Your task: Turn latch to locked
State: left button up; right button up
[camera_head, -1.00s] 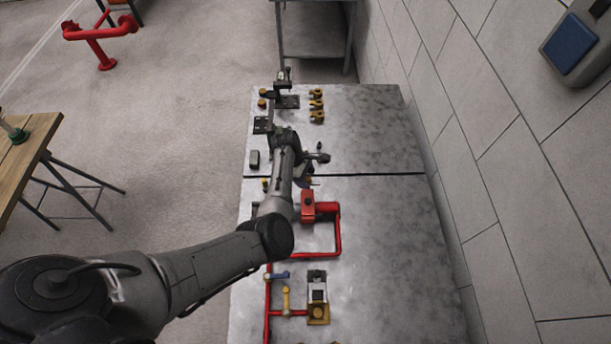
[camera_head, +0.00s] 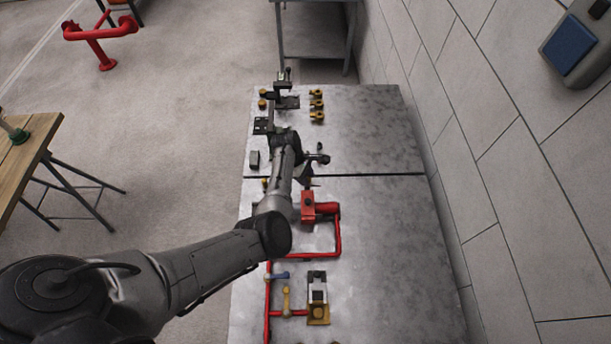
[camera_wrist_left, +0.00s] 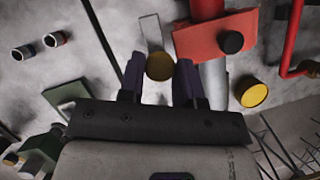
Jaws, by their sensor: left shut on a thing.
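In the left wrist view, a round dull-gold knob (camera_wrist_left: 160,67) sits between the two dark fingers of my left gripper (camera_wrist_left: 160,75). The gripper is shut on this knob, with a finger on either side. A pale narrow metal strip (camera_wrist_left: 150,30) shows just beyond the knob. I cannot tell for certain that the knob is the latch or at what angle it stands. In the head view my left arm covers the gripper and the knob. My right gripper is not in view.
A red box (camera_head: 308,205) with a black knob stands close to the gripper; the box also shows in the left wrist view (camera_wrist_left: 215,40). A red pipe (camera_head: 340,235) loops beside it. Another yellow knob (camera_wrist_left: 255,93) is nearby. The metal bench's right side (camera_head: 390,240) is clear.

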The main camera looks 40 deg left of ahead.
pick_arm(q)
jog(key=m+g, duration=0.1)
jog(key=m, duration=0.2)
jog(key=shift+p, duration=0.35)
jog(key=m+g, duration=0.1)
jog(key=m, duration=0.2)
jog(key=shift+w+m+g, duration=0.2)
jog(key=shift+m+g, duration=0.2)
jog(key=m+g+b, duration=0.1)
jog(key=m, duration=0.2)
jog(key=m+g+y, duration=0.1)
jog(key=m, duration=0.2)
jog(key=shift+w+d+b, duration=0.1)
jog(key=shift+w+b, duration=0.05)
jog(key=shift+b, duration=0.2)
jog(key=shift+d+m+g+y+b, duration=0.15)
jog(key=shift+m+y, duration=0.25)
jog(key=shift+m, duration=0.65)
jog(key=shift+a+m+g+y+b, duration=0.15)
jog(key=shift+m+g+y, duration=0.2)
jog(key=shift+m, duration=0.7)
jog(key=shift+d, duration=0.1)
jog(key=shift+m+y, duration=0.25)
jog(key=shift+m, duration=0.05)
jog(key=o, duration=0.9)
